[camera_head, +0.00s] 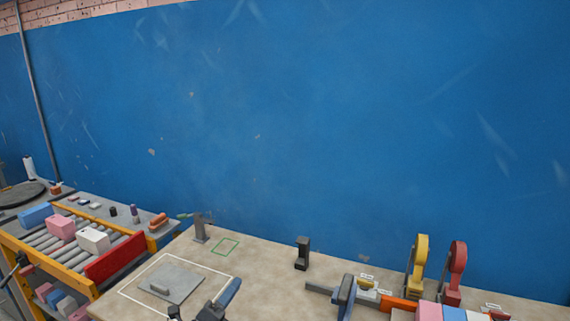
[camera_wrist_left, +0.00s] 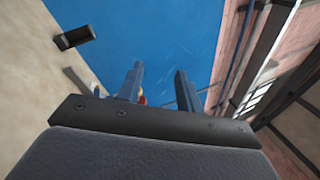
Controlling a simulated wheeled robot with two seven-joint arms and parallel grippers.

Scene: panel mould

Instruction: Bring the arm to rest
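My left gripper (camera_head: 231,291) is at the bottom of the head view, over the near part of the bench by the white outline. Its blue-grey fingers show in the left wrist view (camera_wrist_left: 159,68), with a clear gap between them. They are open and hold nothing. Blue wall shows in the gap. Most of the left arm is below the head view's edge. I cannot make out my right gripper.
On the bench (camera_head: 262,282) a grey plate (camera_head: 184,282) lies inside a white outline. A grey post (camera_head: 200,231), black stand (camera_head: 302,254), and yellow (camera_head: 421,258) and red (camera_head: 457,264) dispensers stand behind. A roller rack (camera_head: 108,263) is left. Bench centre is clear.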

